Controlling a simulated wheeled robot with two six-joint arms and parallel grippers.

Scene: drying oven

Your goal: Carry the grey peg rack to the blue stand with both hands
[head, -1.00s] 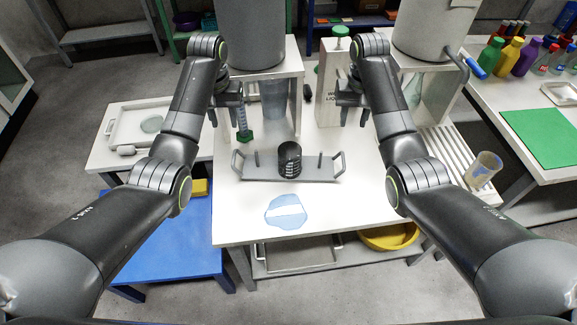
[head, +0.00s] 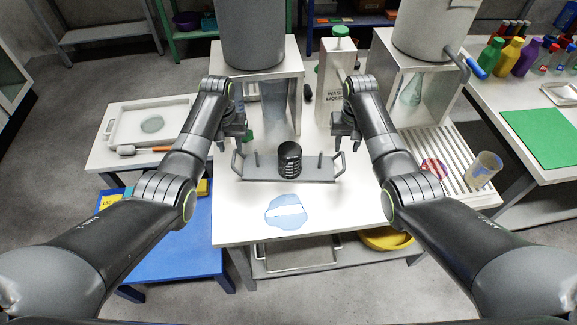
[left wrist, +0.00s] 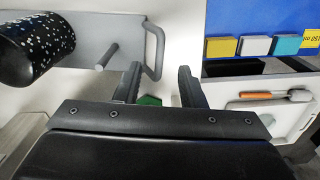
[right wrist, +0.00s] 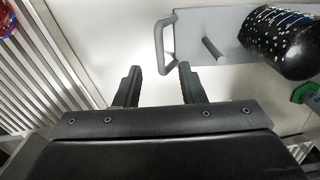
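The grey peg rack (head: 265,168) lies on the white table, with a looped handle at each end and upright pegs. A black speckled cylinder (head: 289,158) stands on its middle. My left gripper (head: 228,147) is open and empty, above and near the rack's left handle (left wrist: 152,52). My right gripper (head: 342,147) is open and empty, above and near the right handle (right wrist: 164,45). Neither gripper touches a handle. The blue stand (head: 170,240) is low, at the left of the white table.
Coloured blocks (left wrist: 255,45) sit on the blue stand's far part. A blue puddle-like patch (head: 286,212) lies in front of the rack. A white tray (head: 160,130) stands at the left; a slatted rack (head: 448,150) stands at the right. A green-capped bottle (head: 338,65) stands behind.

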